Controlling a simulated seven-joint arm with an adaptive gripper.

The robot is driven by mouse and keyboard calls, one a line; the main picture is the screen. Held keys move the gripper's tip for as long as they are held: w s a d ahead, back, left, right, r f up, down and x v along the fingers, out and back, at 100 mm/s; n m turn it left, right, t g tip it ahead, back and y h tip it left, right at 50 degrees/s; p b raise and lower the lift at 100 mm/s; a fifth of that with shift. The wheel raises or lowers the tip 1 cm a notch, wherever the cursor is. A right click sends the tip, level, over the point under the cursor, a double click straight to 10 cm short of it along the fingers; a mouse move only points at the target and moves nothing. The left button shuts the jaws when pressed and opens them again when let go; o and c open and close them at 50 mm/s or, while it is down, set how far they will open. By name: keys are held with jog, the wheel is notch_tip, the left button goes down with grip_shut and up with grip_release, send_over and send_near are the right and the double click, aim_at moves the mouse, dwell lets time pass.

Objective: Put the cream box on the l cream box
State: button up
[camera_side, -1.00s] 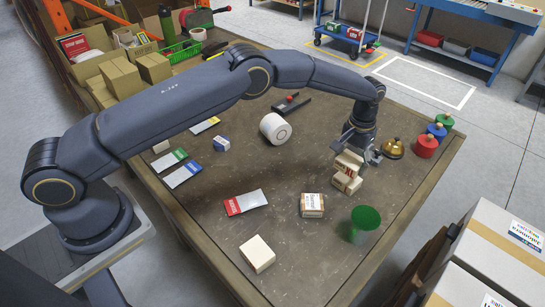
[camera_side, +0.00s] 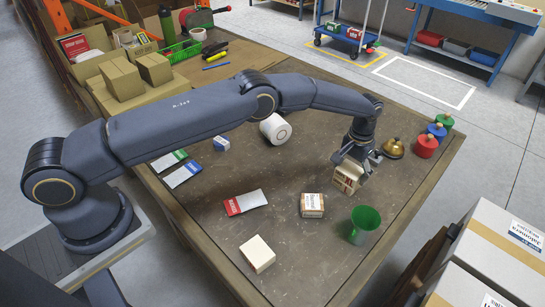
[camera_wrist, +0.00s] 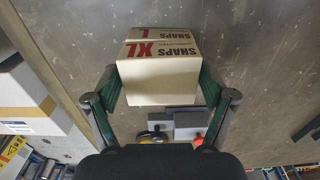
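A cream box marked SNAPS XL (camera_wrist: 158,80) sits between the fingers of my gripper (camera_wrist: 159,75), which appear closed against its two sides. A second cream face marked SNAPS L (camera_wrist: 158,33) shows just beyond it, close against or under it; the contact is hard to see. In the side view, my gripper (camera_side: 354,160) is low over the right part of the table around the cream box (camera_side: 348,176). Any box beneath it is hard to separate there. A plain cream box (camera_side: 257,254) lies apart near the front edge.
A small labelled box (camera_side: 312,205) and a green cup (camera_side: 364,224) stand in front of my gripper. A brass bell (camera_side: 393,148) and a red jar (camera_side: 426,146) are close on its right. A red-and-white packet (camera_side: 245,202) lies left. The middle of the table (camera_side: 285,170) is clear.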

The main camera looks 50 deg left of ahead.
jog(key=shift+o, duration=0.8)
notch_tip(320, 180, up, 12)
notch_tip(320, 180, up, 15)
jog(key=t, duration=0.1)
send_over(350, 169)
jog(key=s+a, duration=0.4)
jog(key=a, duration=0.2)
jog(key=s+a+r+t, duration=0.2)
jog(key=s+a+r, duration=0.3)
jog(key=s+r, duration=0.15)
jog(key=s+a+r+t, duration=0.1)
jog(key=s+a+r, duration=0.15)
jog(key=s, duration=0.45)
jog(key=s+a+r, duration=0.1)
jog(key=s+a, duration=0.2)
jog(key=s, duration=0.3)
jog(key=s+a+f, duration=0.1)
jog(key=s+f, duration=0.1)
jog(key=s, duration=0.4)
jog(key=s+a+f+t, duration=0.1)
jog(key=s+a+f, duration=0.1)
jog(key=s, duration=0.5)
jog(key=shift+s+f+t, duration=0.2)
jog(key=shift+f+t, duration=0.1)
jog(key=shift+f, duration=0.2)
